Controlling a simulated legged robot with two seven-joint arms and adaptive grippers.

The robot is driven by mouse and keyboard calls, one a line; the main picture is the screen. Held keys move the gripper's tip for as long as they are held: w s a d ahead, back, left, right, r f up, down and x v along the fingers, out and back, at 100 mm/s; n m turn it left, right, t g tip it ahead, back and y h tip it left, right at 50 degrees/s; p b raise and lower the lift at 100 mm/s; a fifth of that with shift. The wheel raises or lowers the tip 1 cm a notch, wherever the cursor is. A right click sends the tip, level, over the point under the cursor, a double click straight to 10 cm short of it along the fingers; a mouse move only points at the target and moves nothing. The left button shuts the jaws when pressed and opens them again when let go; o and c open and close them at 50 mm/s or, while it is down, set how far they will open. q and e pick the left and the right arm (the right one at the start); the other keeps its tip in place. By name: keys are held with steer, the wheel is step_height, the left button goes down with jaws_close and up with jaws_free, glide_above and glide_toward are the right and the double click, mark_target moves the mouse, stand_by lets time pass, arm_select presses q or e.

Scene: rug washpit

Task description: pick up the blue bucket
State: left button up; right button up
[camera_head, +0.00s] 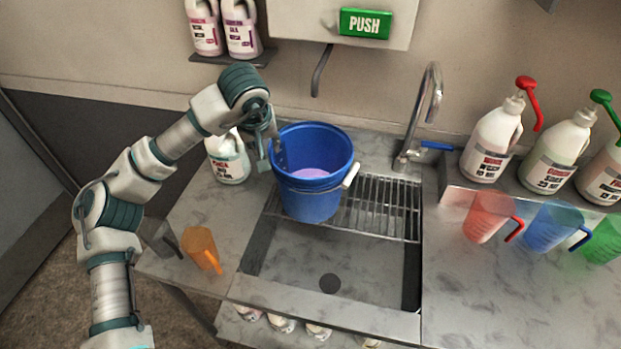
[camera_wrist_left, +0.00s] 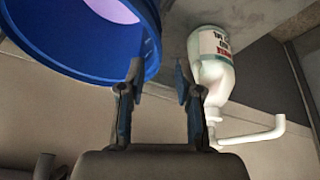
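The blue bucket (camera_head: 312,199) stands upright on the wire rack over the sink, with pinkish liquid inside and a white handle grip at its right side. It also shows in the left wrist view (camera_wrist_left: 72,62), at the upper left. My left gripper (camera_head: 271,159) is at the left part of the bucket's rim, pointing down. In the left wrist view its two fingers (camera_wrist_left: 157,80) stand apart with a gap between them. One finger overlaps the bucket's rim in the picture; whether it touches is unclear. My right gripper is not in view.
A white bottle (camera_head: 228,160) stands close left of the bucket, beside my gripper. An orange jug (camera_head: 202,250) stands at the front left. The faucet (camera_head: 431,100) rises behind right. Pump bottles (camera_head: 493,140) and coloured jugs (camera_head: 489,218) line the right. The sink basin (camera_head: 318,262) in front is clear.

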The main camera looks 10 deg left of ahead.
arm_select(q)
steer(key=x, duration=0.4)
steer(key=b+x, duration=0.1)
steer(key=x, duration=0.4)
steer(key=shift+w+d+f, duration=0.2)
steer(key=shift+d+f, duration=0.05)
steer(key=shift+d, duration=0.05)
steer(key=shift+a, duration=0.1)
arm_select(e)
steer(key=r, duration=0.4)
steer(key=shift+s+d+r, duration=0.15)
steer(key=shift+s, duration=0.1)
arm_select(q)
jaws_close()
steer(key=shift+r, duration=0.2)
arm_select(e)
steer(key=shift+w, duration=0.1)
